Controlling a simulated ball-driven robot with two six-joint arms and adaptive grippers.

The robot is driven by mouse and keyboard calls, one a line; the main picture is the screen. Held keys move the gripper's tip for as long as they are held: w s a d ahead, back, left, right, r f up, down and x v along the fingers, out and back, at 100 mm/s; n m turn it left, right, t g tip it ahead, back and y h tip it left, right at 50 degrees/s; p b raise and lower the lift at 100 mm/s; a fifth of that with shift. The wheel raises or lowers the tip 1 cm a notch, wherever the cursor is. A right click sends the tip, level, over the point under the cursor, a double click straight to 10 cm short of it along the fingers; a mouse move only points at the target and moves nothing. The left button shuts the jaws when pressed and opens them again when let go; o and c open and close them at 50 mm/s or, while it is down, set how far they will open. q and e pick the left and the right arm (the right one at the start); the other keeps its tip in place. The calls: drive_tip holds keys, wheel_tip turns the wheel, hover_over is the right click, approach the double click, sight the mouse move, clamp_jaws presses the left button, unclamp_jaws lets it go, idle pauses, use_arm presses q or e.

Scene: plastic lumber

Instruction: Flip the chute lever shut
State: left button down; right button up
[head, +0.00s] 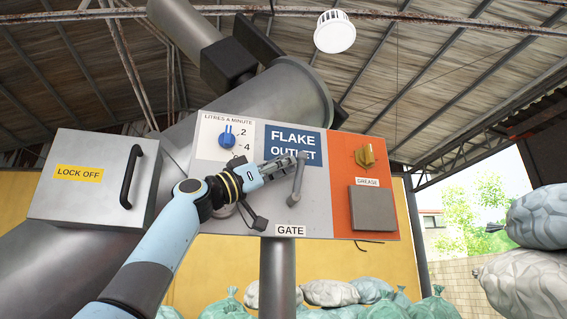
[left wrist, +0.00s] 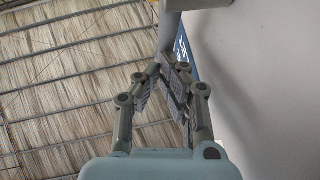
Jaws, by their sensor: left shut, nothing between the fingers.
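The chute lever (head: 296,181) is a grey metal handle on the panel, above the GATE label (head: 290,231). It stands nearly upright with its pivot at the lower end. My left gripper (head: 300,160) is shut and empty, its fingertips at the upper end of the lever; I cannot tell whether they touch. In the left wrist view the closed fingers (left wrist: 172,70) point up toward a grey bar (left wrist: 178,25), which looks like part of the lever. The fingers partly cover the FLAKE OUTLET sign (head: 292,140). My right gripper is not in view.
A blue dial (head: 228,137) sits left of the sign. An orange panel with a yellow knob (head: 365,157) and a grey GREASE cover (head: 373,208) lies to the right. A LOCK OFF box (head: 75,200) with a black handle juts out at left. Filled sacks (head: 435,303) lie below.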

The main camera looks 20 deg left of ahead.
use_arm(q)
drive_tip(key=shift+d, duration=0.1)
drive_tip(key=shift+w+d+r+g+y+p, duration=0.3)
drive_tip(key=shift+g+y+p, duration=0.3)
drive_tip(key=shift+p, duration=0.35)
drive_tip(key=w+d+g+y+p, duration=0.1)
drive_tip(key=w+d+m+g+y+p, duration=0.1)
drive_tip(key=d, duration=0.1)
drive_tip(key=shift+w+d+f, duration=0.1)
drive_tip(key=shift+d+f, duration=0.05)
drive_tip(key=shift+f, duration=0.05)
drive_tip(key=shift+w+d+f, duration=0.2)
drive_tip(key=shift+d+f, duration=0.05)
drive_tip(key=shift+d, duration=0.05)
drive_tip(key=shift+w+d+f, duration=0.25)
drive_tip(key=shift+d+f, duration=0.1)
drive_tip(key=shift+d, duration=0.1)
drive_tip(key=shift+w+d+f+b, duration=0.65)
drive_tip(key=shift+d+f+b, duration=0.2)
drive_tip(key=shift+f, duration=0.15)
